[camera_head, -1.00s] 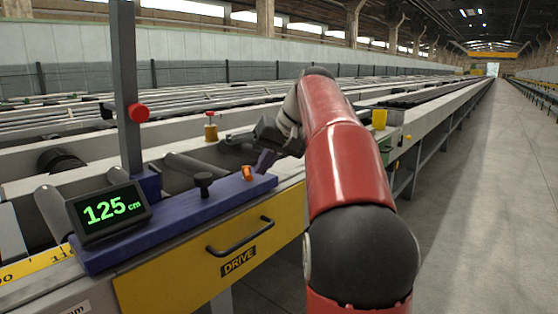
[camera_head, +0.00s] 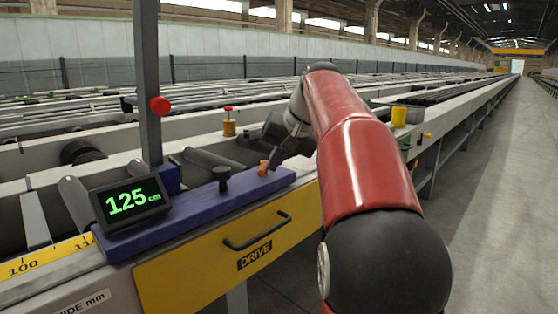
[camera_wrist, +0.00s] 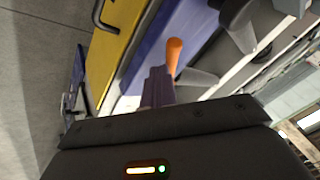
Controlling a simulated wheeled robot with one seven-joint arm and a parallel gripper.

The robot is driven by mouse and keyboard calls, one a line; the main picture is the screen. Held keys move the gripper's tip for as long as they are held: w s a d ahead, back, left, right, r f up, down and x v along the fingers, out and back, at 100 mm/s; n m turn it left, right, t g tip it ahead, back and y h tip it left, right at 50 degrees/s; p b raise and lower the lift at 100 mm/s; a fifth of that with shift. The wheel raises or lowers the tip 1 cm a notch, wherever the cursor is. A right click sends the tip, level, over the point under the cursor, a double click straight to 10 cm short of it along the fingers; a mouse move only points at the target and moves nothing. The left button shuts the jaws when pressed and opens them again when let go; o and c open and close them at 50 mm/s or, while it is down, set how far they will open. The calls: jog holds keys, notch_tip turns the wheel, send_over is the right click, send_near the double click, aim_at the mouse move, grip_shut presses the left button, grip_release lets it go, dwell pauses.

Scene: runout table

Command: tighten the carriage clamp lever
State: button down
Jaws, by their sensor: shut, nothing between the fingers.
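The clamp lever is a small orange handle (camera_head: 263,168) standing up near the right end of the blue-purple carriage (camera_head: 200,205). In the wrist view the orange lever (camera_wrist: 173,55) stands just beyond the fingertips. My gripper (camera_head: 274,163) has dark purple fingers closed together, with nothing between them. The fingers point down and left, with their tips right beside the lever. In the wrist view my gripper (camera_wrist: 158,76) overlaps the lever's lower part. I cannot tell whether they touch.
A black knob (camera_head: 222,179) and a display (camera_head: 130,200) reading 125 cm sit on the carriage. A grey post (camera_head: 148,90) with a red knob (camera_head: 160,105) rises behind. A yellow DRIVE panel (camera_head: 235,240) with a black handle (camera_head: 257,232) faces the aisle. Open floor lies right.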

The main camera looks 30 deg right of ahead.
jog(key=a+m, duration=0.1)
jog(key=a+m+h, duration=0.1)
jog(key=shift+w+r+m+p, duration=0.1)
jog(key=shift+w+m+p, duration=0.05)
jog(key=shift+m+p, duration=0.2)
jog(key=shift+w+a+m+h+p, duration=0.25)
jog(key=shift+a+m+h, duration=0.1)
jog(key=shift+m+h, duration=0.25)
jog(key=shift+w+a+m+h+p, duration=0.1)
jog(key=shift+a+m+h+p, duration=0.25)
jog(key=shift+m, duration=0.3)
jog(key=shift+w+a+p, duration=0.5)
jog(key=shift+a, duration=0.1)
jog(key=shift+w+a, duration=0.1)
